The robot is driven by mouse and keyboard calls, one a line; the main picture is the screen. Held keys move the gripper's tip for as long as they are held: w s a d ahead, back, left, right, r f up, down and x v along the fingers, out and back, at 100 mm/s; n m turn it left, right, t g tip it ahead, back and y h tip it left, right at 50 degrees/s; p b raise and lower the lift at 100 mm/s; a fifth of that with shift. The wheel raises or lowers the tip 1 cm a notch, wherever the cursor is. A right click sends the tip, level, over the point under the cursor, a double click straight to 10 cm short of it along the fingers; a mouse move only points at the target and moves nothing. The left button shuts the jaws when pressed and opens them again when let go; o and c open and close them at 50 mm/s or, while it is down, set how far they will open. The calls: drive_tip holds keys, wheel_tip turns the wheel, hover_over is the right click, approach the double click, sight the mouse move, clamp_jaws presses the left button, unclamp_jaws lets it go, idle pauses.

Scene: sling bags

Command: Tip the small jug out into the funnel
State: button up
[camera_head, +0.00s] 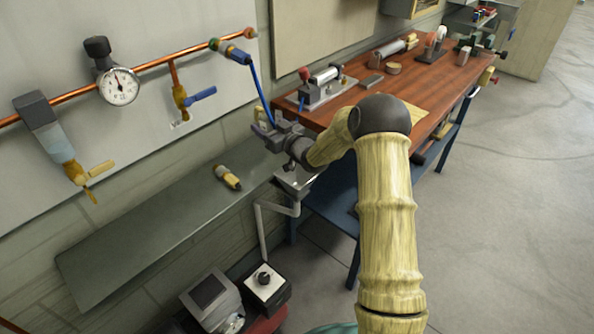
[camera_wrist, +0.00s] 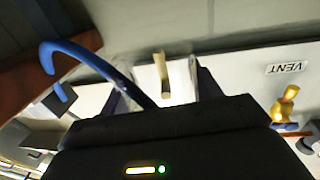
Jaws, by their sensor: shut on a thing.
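My gripper (camera_head: 280,133) is at the left end of the wooden bench, above the inner end of the grey shelf. It is shut on a small pale thing with a tan, handle-like strip, which I take to be the small jug (camera_wrist: 180,76); it shows between the two dark fingers in the wrist view. In the head view the fingers mostly hide it, so its tilt and contents cannot be told. Just below my gripper is a light grey metal piece, seemingly the funnel (camera_head: 296,180), with a bent grey pipe (camera_head: 262,232) under it. My wrist partly covers it.
A blue hose (camera_head: 259,85) hangs from the copper pipe close to my gripper. A small yellow-and-dark tool (camera_head: 228,177) lies on the grey shelf (camera_head: 130,238). A clamp-like device (camera_head: 321,86) stands on the wooden bench (camera_head: 425,88). Dark boxes stand below.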

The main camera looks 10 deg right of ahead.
drive_tip(key=shift+r+p, duration=0.55)
drive_tip(key=shift+r, duration=0.85)
